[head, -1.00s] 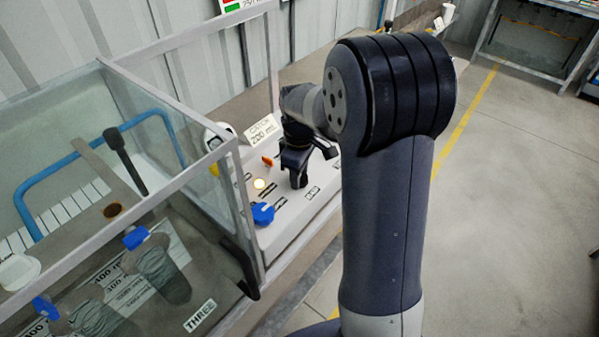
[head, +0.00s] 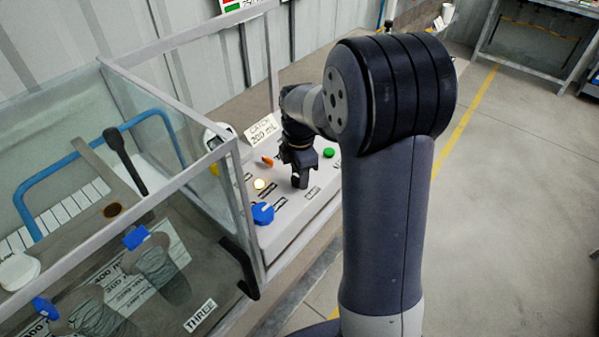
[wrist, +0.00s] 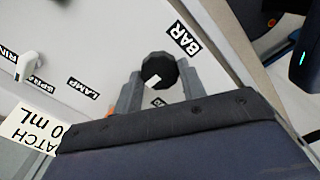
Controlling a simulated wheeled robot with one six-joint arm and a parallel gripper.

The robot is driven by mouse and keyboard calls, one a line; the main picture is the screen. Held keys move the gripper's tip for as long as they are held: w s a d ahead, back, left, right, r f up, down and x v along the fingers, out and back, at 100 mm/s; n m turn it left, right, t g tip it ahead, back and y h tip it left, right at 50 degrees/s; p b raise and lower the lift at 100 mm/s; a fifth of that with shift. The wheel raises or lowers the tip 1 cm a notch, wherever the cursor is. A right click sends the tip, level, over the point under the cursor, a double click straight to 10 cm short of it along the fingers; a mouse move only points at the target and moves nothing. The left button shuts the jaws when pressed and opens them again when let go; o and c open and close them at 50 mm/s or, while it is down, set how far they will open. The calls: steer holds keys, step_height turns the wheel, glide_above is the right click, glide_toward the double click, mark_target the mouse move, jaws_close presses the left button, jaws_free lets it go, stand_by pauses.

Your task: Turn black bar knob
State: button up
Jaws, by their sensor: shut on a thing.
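The black bar knob (wrist: 158,66) shows in the wrist view as a dark round knob with a white mark, beside the "BAR" label (wrist: 181,40) on the white panel. My gripper (wrist: 160,76) is shut on it, with one grey finger at each side. In the head view my gripper (head: 299,181) points down at the white panel (head: 285,226), and it hides the knob there.
A "CATCH 200 mL" card (head: 262,131) stands behind. A glass-walled tank (head: 190,180) stands close on the left.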

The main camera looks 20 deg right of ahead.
steer(key=shift+n, duration=0.3)
stand_by(0.4)
steer(key=o, duration=1)
step_height(320, 180, up, 11)
steer(key=shift+f+b, duration=0.1)
steer(key=shift+b, duration=0.2)
steer(key=shift+f, duration=0.1)
step_height(320, 180, down, 11)
steer(key=shift+r+p, duration=0.1)
steer(key=shift+p, duration=0.2)
steer(key=shift+r, duration=0.1)
